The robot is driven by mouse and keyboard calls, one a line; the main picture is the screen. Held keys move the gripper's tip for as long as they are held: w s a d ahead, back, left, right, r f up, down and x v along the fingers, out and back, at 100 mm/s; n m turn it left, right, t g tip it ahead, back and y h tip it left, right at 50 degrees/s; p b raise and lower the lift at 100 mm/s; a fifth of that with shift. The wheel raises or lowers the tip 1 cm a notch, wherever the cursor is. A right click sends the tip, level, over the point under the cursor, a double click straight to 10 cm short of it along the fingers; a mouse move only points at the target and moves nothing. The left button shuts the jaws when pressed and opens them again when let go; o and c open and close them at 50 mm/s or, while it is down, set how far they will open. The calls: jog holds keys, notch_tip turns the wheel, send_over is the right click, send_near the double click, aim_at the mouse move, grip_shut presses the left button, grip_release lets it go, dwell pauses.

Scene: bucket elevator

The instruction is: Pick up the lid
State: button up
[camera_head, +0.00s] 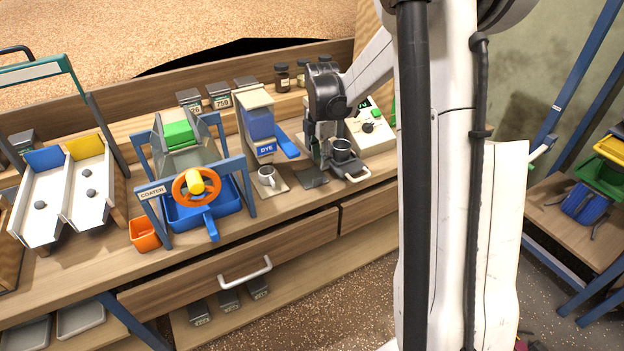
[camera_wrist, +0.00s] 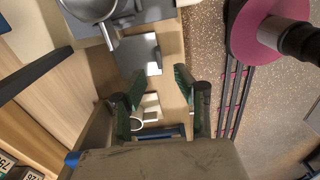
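I cannot clearly make out which piece is the lid. A round metal vessel (camera_head: 342,148) with a pale handle stands on the bench below my wrist. In the wrist view, a round metal vessel (camera_wrist: 88,8) with a handle shows at the top left, partly cut off. My gripper (camera_wrist: 160,88) is open, its two green-padded fingers apart with nothing seen between them. In the head view, my gripper (camera_head: 326,140) hangs low over the bench beside the vessel, its fingertips partly hidden. A flat grey square plate (camera_wrist: 140,53) lies beyond the fingers in the wrist view.
A white mug (camera_head: 267,176) and the blue DYE dispenser (camera_head: 258,122) stand left of my gripper. The coater (camera_head: 190,180) with its orange wheel is farther left. A white control box (camera_head: 371,128) sits to the right. The drawer handle (camera_head: 245,271) juts from the bench front.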

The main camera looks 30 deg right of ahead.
aim_at(312, 174)
jog(key=shift+w+d+f, duration=0.1)
jog(key=shift+w+f, duration=0.05)
jog(key=shift+f, duration=3.75)
grip_shut()
